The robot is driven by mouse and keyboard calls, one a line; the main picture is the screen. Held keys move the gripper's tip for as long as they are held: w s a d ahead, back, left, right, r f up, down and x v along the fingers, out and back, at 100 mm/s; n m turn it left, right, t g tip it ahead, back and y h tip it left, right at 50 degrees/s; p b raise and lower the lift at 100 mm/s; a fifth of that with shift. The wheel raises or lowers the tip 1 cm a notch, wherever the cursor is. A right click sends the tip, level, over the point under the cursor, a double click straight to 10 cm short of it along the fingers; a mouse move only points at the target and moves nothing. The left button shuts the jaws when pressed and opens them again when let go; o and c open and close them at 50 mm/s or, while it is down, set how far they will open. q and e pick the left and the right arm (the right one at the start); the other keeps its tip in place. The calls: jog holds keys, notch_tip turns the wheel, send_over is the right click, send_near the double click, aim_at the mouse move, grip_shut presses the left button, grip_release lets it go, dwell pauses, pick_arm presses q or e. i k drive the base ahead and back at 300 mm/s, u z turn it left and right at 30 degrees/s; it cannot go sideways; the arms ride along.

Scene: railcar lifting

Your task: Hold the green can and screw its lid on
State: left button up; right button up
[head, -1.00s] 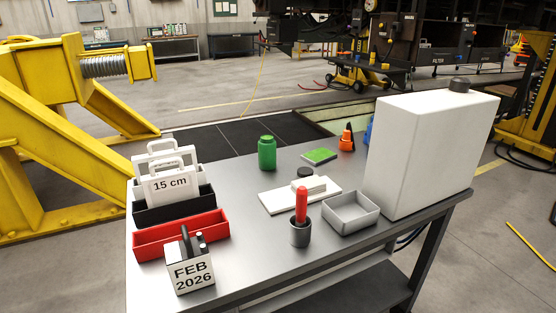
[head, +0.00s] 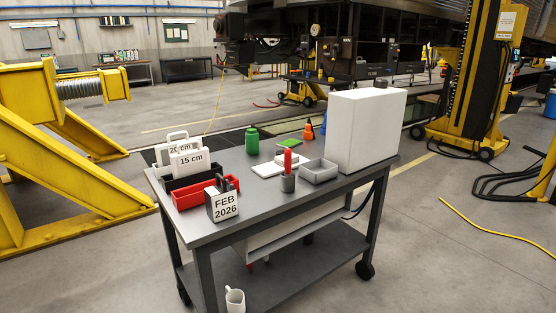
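The green can (head: 252,142) stands upright near the back edge of the grey cart top (head: 238,172). It is small in the head view, and I cannot tell whether its top is open or capped. A small dark round piece (head: 281,150) shows behind the red-handled tool, by the white blocks; it may be a lid, but I cannot tell. Neither of my grippers is in view, and nothing is touching the can.
On the cart are a red bin (head: 194,197), a date block (head: 223,206), a red-handled tool in a dark cup (head: 287,184), a grey tray (head: 318,171) and a large white box (head: 366,130). A white mug (head: 235,301) sits low.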

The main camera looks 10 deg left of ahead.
aim_at(252, 136)
jog(key=z, duration=0.4)
jog(key=i, duration=0.6)
jog(key=z, duration=0.65)
jog(key=i, duration=1.05)
jog(key=u, duration=0.8)
jog(key=i, duration=0.7)
jog(key=u, duration=0.55)
